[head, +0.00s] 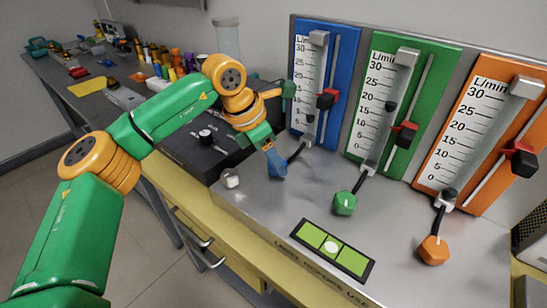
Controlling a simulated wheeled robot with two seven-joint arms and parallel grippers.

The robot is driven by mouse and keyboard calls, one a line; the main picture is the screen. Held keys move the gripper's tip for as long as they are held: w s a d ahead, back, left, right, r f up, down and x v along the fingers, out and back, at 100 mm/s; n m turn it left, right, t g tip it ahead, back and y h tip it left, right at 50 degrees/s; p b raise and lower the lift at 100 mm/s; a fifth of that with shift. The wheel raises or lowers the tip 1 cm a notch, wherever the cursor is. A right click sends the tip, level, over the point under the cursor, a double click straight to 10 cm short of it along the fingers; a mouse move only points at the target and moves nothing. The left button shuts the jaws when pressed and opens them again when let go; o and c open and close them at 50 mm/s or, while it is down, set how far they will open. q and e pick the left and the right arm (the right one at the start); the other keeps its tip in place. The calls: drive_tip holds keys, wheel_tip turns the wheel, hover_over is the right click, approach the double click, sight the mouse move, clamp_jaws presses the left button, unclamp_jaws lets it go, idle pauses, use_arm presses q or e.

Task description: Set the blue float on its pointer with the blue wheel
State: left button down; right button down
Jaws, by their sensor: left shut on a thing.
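The blue wheel (277,167) is at the front left of the metal bench top, below the blue panel (345,75). My left gripper (269,149) comes down onto it from above and is shut on it, hiding part of the wheel. The blue panel carries a clear tube with a scale and a red and black pointer (326,98) on a vertical rail. A small dark float (310,118) shows low in the tube, below the pointer's height. My right gripper is not in view.
A green panel (420,85) with green wheel (345,204) and an orange panel (515,120) with orange wheel (434,249) stand to the right. A green-lit display (333,247) lies in front. A black box (195,143) is behind my left arm.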

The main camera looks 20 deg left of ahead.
use_arm(q)
drive_tip(key=shift+f, duration=0.1)
drive_tip(key=n+y+b, duration=0.1)
drive_tip(key=n, duration=0.1)
drive_tip(key=shift+d+n+t+b, duration=0.15)
drive_tip(key=shift+n+t+b, duration=0.25)
drive_tip(key=n+y+b, duration=0.1)
drive_tip(key=n, duration=0.1)
drive_tip(key=shift+n, duration=0.3)
drive_tip(key=n+y+b, duration=0.1)
drive_tip(key=n, duration=0.2)
drive_tip(key=shift+d+n+t, duration=0.15)
drive_tip(key=shift+n+t, duration=0.15)
drive_tip(key=shift+n, duration=0.1)
drive_tip(key=n+y, duration=0.1)
drive_tip(key=n, duration=0.1)
drive_tip(key=shift+d+n+y+b, duration=0.1)
drive_tip(key=shift+n+y+b, duration=0.2)
drive_tip(key=shift+n+b, duration=0.1)
drive_tip(key=n+y, duration=0.1)
drive_tip(key=n, duration=0.2)
drive_tip(key=shift+d+r+p, duration=0.1)
drive_tip(key=shift+r+p, duration=0.1)
drive_tip(key=shift+p, duration=0.15)
drive_tip(key=shift+n+g+y+p, duration=0.7)
drive_tip(key=shift+n+g+p, duration=0.1)
drive_tip(key=shift+n, duration=1.3)
drive_tip(key=shift+w+f+n, duration=0.1)
drive_tip(key=shift+n, duration=0.2)
